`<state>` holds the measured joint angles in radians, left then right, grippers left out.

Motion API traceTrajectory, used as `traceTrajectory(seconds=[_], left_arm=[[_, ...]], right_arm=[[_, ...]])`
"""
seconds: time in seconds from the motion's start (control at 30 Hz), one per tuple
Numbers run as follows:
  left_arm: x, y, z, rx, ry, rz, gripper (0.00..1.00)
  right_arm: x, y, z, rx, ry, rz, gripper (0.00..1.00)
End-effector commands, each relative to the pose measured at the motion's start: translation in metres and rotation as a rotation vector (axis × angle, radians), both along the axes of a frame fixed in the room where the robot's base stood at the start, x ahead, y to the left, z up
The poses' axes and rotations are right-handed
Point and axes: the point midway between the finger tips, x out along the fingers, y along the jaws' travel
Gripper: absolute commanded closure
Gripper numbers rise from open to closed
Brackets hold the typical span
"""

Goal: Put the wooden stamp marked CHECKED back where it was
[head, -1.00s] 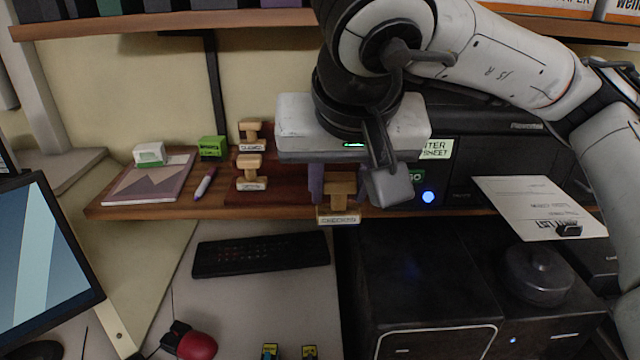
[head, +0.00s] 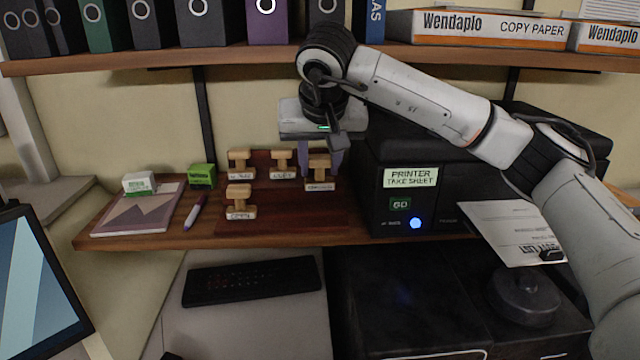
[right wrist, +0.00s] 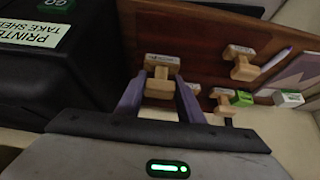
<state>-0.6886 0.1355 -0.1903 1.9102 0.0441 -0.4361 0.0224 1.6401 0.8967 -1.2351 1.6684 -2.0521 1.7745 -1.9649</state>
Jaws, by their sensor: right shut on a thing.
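The wooden stamp (head: 319,175) is pale wood with a small label on its front edge, too blurred to read now. My right gripper (head: 320,160) comes from above and is shut on its handle. In the right wrist view the stamp (right wrist: 160,84) sits between the two purple fingers. It is upright at the right end of the back row, over the red-brown stamp board (head: 285,214). I cannot tell whether its base touches the board. Other stamps stand at the back left (head: 241,165), back middle (head: 282,164) and front left (head: 239,203). My left gripper is not in view.
The black printer (head: 440,205) stands close to the right of the held stamp. A pen (head: 194,212), a notebook (head: 138,212) and a green block (head: 202,176) lie to the left. The upper shelf (head: 230,58) is above. The board's front right is bare.

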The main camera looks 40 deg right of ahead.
Motion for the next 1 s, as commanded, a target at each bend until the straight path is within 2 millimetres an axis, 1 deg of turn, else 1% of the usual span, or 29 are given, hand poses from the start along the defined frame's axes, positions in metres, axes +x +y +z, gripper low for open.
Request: traceTrajectory(seconds=[0.03, 0.1, 0.27, 0.47, 0.53, 0.87, 0.9, 0.97, 1.0], left_arm=[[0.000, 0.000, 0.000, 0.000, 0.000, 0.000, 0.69], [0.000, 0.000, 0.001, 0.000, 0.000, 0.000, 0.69], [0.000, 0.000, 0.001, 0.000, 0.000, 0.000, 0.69], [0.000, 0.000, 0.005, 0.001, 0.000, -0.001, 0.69], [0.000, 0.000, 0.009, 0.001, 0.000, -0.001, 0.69], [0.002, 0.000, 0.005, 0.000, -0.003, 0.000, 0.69], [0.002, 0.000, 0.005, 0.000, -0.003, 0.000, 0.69], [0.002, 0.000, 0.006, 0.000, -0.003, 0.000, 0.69], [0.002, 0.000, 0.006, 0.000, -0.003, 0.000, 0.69]], right_arm=[[-0.001, -0.001, -0.007, -0.001, 0.002, -0.001, 0.80], [-0.001, -0.001, -0.013, 0.000, 0.000, -0.001, 0.80], [-0.001, -0.001, -0.023, -0.001, 0.000, -0.003, 0.80], [-0.001, -0.001, -0.051, 0.000, 0.002, -0.002, 0.80], [0.002, -0.003, -0.054, 0.001, 0.000, -0.003, 0.80], [0.002, -0.002, -0.059, 0.002, -0.001, -0.002, 0.80], [0.002, -0.002, -0.060, 0.002, -0.001, -0.002, 0.64], [0.002, -0.002, -0.059, 0.002, -0.001, -0.002, 0.54], [0.002, -0.002, -0.059, 0.002, -0.001, -0.002, 0.47]])
